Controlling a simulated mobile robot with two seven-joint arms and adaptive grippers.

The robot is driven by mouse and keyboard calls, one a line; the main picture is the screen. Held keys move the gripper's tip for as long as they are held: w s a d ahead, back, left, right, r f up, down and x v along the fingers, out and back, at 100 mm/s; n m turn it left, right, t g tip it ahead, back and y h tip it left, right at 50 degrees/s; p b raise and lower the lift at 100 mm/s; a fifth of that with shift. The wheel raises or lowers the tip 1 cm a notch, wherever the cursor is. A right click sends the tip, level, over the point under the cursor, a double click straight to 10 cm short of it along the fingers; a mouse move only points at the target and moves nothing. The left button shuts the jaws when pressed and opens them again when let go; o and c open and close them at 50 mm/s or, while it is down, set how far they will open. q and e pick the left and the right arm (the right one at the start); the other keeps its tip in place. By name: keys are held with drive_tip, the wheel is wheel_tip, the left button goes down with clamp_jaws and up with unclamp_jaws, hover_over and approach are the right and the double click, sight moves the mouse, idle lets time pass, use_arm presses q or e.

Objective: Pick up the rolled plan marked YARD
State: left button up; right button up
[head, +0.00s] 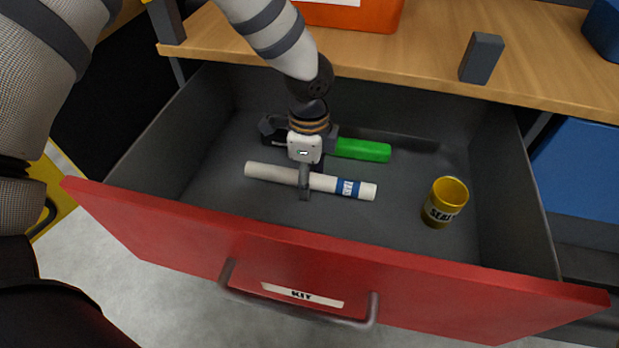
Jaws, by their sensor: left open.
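The rolled plan (262,172) is a white tube lying across the floor of the open red drawer. It has a blue band with a small marking near its right end, too small to read surely. My left gripper (304,182) points down into the drawer over the plan's middle. It is open, with one finger on the near side of the plan, overlapping it in the picture. The other finger is mostly hidden, and I cannot tell whether either touches the plan. My right gripper is not in view.
The drawer (180,232) has a front labelled KIT. A green-handled object (363,150) lies just behind the plan, partly hidden by my gripper. A yellow cup (444,203) stands to the right. Above the drawer's back is a wooden top (430,60) with a grey block (482,58).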

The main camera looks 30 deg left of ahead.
use_arm(q)
drive_tip(key=shift+c, duration=0.6)
clamp_jaws()
drive_tip(key=shift+r, duration=0.1)
